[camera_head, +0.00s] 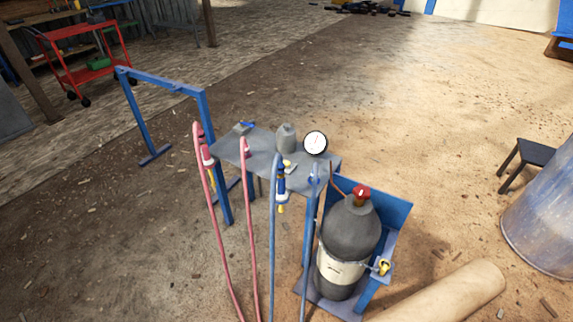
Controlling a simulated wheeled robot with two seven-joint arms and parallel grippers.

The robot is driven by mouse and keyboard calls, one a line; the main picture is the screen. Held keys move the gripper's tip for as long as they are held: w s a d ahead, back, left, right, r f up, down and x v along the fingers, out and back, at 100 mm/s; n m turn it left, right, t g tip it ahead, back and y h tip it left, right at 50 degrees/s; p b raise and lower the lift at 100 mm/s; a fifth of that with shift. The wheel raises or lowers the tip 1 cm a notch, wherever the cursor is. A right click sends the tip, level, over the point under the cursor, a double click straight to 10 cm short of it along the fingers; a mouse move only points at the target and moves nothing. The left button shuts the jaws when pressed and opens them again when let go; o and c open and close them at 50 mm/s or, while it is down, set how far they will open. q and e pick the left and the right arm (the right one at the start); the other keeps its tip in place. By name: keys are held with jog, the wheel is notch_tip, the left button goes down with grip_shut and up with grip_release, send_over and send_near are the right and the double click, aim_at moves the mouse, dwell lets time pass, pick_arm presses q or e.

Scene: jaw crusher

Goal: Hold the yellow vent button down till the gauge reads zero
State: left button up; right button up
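A round white gauge (315,143) with a dark rim stands at the back right of a small grey-topped stand (260,165). Its needle is too small to read. A small yellow and pale part (287,164) sits on the stand top, left of and nearer than the gauge. Another yellow part (383,267) is on a blue bracket beside the dark gas cylinder (350,236). I cannot tell for certain which yellow part is the vent button. Neither of my grippers is in view.
Red hoses (247,200) and blue hoses (272,240) hang at the stand's front. The cylinder has a red valve (361,194). A blue frame (165,88) stands left. A tan cylindrical thing (450,295) lies bottom right, near a grey drum (545,225). Open dirt floor lies behind.

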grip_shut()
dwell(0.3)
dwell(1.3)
